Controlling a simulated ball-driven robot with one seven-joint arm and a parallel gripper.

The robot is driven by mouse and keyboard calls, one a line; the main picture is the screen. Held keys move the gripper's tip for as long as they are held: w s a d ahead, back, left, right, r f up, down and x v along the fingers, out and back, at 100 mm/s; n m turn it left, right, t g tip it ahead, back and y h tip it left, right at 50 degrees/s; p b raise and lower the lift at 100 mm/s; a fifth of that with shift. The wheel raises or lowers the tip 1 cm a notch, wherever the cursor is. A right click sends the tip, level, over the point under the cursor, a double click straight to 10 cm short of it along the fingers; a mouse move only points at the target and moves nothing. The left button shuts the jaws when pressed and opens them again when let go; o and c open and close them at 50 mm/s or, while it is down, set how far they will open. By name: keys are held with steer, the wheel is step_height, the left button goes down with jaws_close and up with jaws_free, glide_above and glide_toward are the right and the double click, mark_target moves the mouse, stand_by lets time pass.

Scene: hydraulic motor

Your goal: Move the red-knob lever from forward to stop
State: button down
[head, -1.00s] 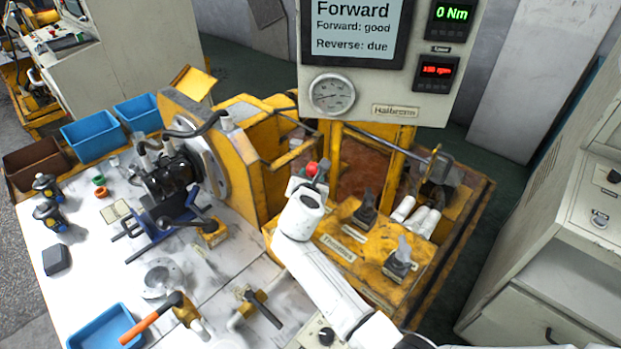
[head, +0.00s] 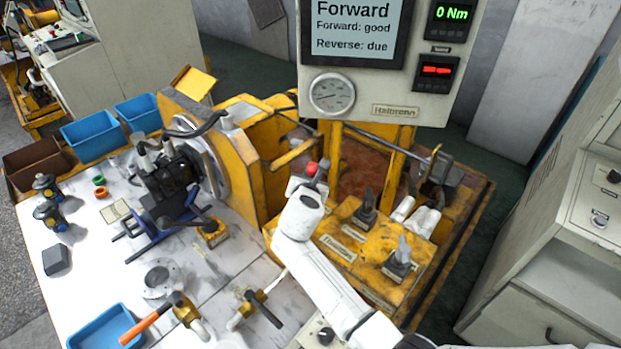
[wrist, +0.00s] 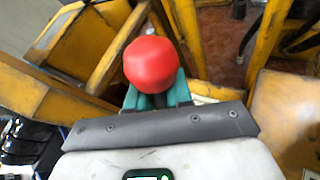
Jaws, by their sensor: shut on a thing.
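The lever's red knob (head: 311,168) stands at the left end of the yellow lever console. It fills the middle of the wrist view (wrist: 151,64). My gripper (head: 308,181) is at the knob, and its teal fingertips (wrist: 156,92) are closed just below and behind the ball. The lever's shaft and slot are hidden by my gripper and arm. The screen (head: 352,28) reads "Forward", "Forward: good" and "Reverse: due". The torque display (head: 452,13) reads 0 Nm.
Two more levers stand to the right on the console, a dark one (head: 366,207) and a grey one (head: 401,254). Yellow frame posts (head: 333,150) rise close behind the knob. The motor (head: 168,175) and its yellow mount lie to the left.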

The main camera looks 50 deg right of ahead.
steer(key=a+r+n+t+h+b, duration=0.1)
steer(key=a+r+n+h+b, duration=0.1)
steer(key=a+b, duration=0.3)
steer(key=shift+a+t+h+b, duration=0.4)
steer(key=shift+h, duration=0.5)
steer(key=shift+s, duration=0.1)
steer(key=c, duration=1.1)
jaws_free()
steer(key=v, duration=1)
steer(key=shift+s+a+b, duration=0.2)
steer(key=shift+a+b, duration=0.15)
